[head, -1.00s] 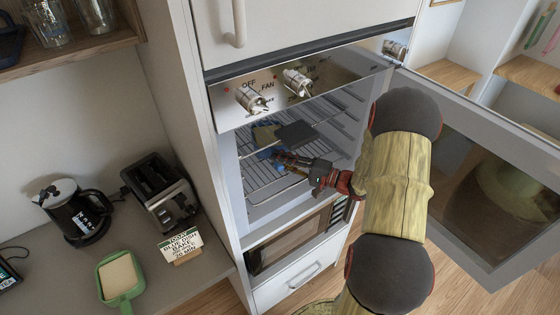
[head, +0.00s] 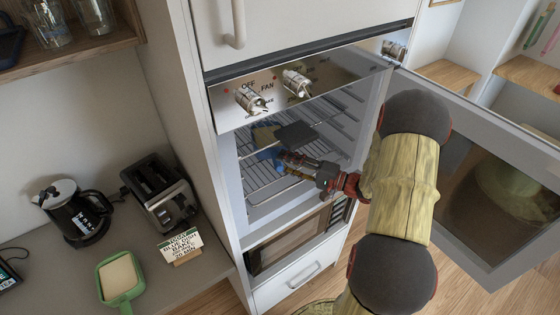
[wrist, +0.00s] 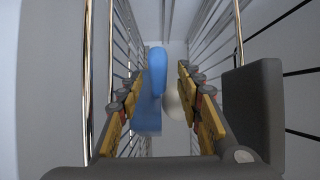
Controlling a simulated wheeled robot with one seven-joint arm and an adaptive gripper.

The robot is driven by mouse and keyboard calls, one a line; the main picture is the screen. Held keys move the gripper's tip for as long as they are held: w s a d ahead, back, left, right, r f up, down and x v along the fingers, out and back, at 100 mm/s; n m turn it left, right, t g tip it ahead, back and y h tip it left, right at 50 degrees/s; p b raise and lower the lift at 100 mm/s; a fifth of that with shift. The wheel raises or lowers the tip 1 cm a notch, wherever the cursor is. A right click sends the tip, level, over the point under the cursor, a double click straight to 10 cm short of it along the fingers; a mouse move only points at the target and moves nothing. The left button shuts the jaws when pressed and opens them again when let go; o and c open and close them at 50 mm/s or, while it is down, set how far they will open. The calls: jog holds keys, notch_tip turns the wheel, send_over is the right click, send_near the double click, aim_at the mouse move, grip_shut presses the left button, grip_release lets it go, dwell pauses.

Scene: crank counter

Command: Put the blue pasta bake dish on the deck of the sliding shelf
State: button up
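The blue dish (head: 270,154) is inside the open oven, on or just above a wire rack (head: 262,181); much of it is hidden by my gripper and dark items. My gripper (head: 284,159) reaches in from the right at the dish's near side. In the wrist view, a blue part of the dish (wrist: 155,85) stands between the fingers of my gripper (wrist: 158,95), closer to the left finger. A gap shows on its right, so the fingers look open. A pale rounded thing (wrist: 174,103) shows behind it. I cannot make out which part is the sliding shelf's deck.
A dark flat item (head: 296,135) and an olive item (head: 264,134) are also in the oven. The oven door (head: 472,255) stands open at right. A green dish (head: 119,279), sign card (head: 181,246), toaster (head: 160,192) and kettle (head: 76,214) stand on the left counter.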

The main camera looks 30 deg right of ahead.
jog(key=v, duration=0.9)
jog(key=s+a+r+n+g, duration=0.2)
jog(key=a+g, duration=0.2)
jog(key=a, duration=0.3)
jog(key=s+a+r+n+g, duration=0.2)
jog(key=a+n+g, duration=0.15)
jog(key=a, duration=0.45)
jog(key=s+a+r+n+g, duration=0.1)
jog(key=s+a+r+g, duration=0.1)
jog(key=a+g, duration=0.35)
jog(key=s+a+r+n+t+h, duration=0.3)
jog(key=s+a+r+n+h, duration=0.1)
jog(key=s+r+h, duration=0.5)
jog(key=shift+s+a+n+t+h, duration=0.35)
jog(key=shift+s+n+h, duration=0.1)
jog(key=shift+s, duration=0.5)
